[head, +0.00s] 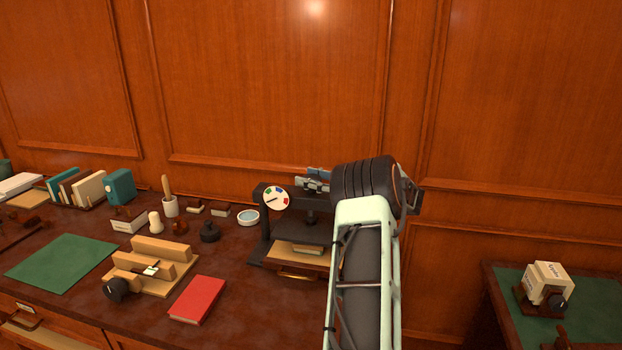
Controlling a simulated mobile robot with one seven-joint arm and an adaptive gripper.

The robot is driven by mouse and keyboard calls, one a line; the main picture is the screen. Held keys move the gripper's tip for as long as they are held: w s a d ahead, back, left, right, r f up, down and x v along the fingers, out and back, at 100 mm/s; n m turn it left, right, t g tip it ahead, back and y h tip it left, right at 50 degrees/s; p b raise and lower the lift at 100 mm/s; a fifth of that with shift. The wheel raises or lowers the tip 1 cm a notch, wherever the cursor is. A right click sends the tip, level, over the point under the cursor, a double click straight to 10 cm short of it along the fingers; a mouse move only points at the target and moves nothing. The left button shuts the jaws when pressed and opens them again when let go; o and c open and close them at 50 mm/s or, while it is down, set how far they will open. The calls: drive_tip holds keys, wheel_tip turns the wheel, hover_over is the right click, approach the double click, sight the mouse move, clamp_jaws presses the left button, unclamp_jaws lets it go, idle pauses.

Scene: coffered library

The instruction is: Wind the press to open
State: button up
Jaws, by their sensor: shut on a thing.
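The black press (262,237) stands at the back right of the desk, against the panelled wall. A round white dial (276,198) with coloured marks and a dark pointer is on its upper left front. The pointer lies toward the lower left. A flat, light-edged thing (308,248) lies on the press bed, below the dark screw and plate. My gripper (314,183) is at the top of the press, pointing left, shut on its handle. The handle is mostly hidden by the fingers. My arm covers the right side of the press.
A red book (198,299), a wooden jig (152,271) with a black knob, and a green mat (62,262) lie left of the press. A glass dish (248,217) and several stamps stand close to it. A second desk (497,292) holds a cream block device (547,283).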

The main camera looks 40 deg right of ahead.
drive_tip(key=o, duration=1.2)
drive_tip(key=v, duration=1.2)
